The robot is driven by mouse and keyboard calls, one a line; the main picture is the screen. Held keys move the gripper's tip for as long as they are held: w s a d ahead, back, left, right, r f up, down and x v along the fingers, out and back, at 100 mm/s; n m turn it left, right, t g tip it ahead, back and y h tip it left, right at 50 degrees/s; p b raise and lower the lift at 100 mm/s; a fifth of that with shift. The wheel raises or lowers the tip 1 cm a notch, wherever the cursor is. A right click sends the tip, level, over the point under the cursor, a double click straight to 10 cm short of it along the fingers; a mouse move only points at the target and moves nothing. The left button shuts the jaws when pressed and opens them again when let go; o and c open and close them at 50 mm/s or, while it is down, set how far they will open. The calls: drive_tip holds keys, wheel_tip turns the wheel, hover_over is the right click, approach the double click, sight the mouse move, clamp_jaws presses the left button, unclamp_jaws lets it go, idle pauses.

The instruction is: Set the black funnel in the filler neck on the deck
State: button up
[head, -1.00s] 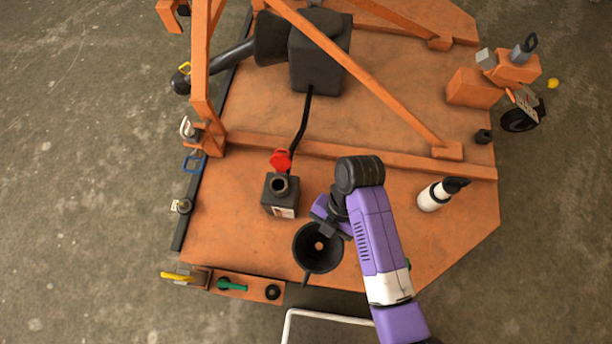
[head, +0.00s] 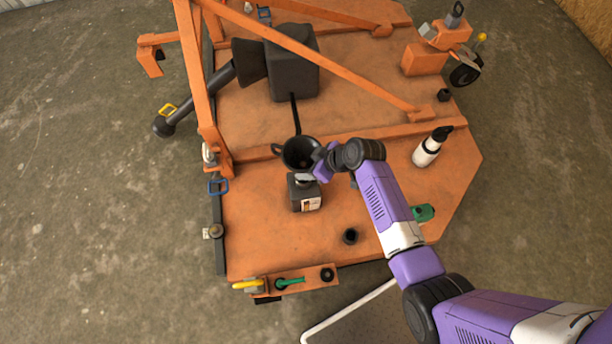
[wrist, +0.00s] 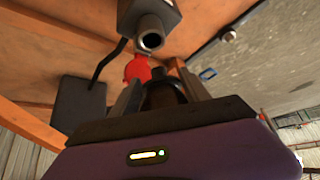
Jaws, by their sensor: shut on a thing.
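The black funnel (head: 299,152) is held at its side by my gripper (head: 320,160), with the bowl facing up in the head view. Part of it shows between the fingers in the wrist view (wrist: 164,92). The filler neck (wrist: 150,40) is an open round pipe on a dark box-shaped can (head: 305,197) standing on the orange deck (head: 265,235). In the wrist view, the neck is uncovered and apart from the funnel. The spout's tip is hidden.
A red cap (wrist: 137,68) is beside the neck. An orange slanting bar (head: 330,60) and a dark block (head: 293,75) lie beyond. A white bottle (head: 427,150) stands right.

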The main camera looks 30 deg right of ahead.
drive_tip(key=shift+f, duration=0.2)
drive_tip(key=shift+f+b, duration=2)
drive_tip(key=shift+f, duration=0.1)
drive_tip(key=shift+f+b, duration=2.4)
drive_tip(key=shift+f, duration=0.35)
drive_tip(key=o, duration=1.5)
drive_tip(key=shift+p+v, duration=1)
drive_tip(key=shift+v, duration=2.9)
